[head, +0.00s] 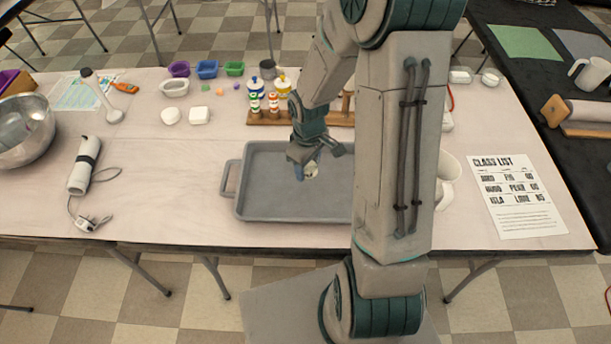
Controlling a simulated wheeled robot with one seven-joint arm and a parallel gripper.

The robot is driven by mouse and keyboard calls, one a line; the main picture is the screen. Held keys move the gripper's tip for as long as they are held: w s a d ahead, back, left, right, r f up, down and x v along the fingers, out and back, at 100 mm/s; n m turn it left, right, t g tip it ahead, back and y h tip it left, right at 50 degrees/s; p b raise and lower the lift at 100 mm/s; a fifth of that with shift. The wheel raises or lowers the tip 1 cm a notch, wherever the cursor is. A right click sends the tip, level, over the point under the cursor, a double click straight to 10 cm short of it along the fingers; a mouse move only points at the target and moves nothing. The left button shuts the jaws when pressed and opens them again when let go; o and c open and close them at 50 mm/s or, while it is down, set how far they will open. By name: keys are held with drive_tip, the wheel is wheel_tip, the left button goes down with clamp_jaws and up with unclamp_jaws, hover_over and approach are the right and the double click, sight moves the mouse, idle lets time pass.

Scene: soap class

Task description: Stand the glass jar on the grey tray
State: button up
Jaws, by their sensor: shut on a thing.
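The grey tray (266,206) lies on the table in the middle of the head view, its right part hidden behind my arm. A handle shows at its left end, and the bare part in view is empty. My gripper (307,169) is over the tray, pointing down, and is shut on a small pale thing (312,171). This looks like the glass jar, but the fingers hide most of it. I cannot tell whether it touches the tray.
Behind the tray stands a wooden rack (266,118) with small bottles. A white jug (447,168) and a class list (516,196) are at right.

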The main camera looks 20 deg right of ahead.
sight(305, 185)
drive_tip(key=shift+s+a+f, duration=0.25)
drive_tip(key=shift+a+f, duration=0.15)
drive_tip(key=shift+f, duration=1.9)
drive_tip(key=shift+f, duration=0.2)
drive_tip(key=o, duration=1.1)
drive_tip(key=shift+r, duration=0.1)
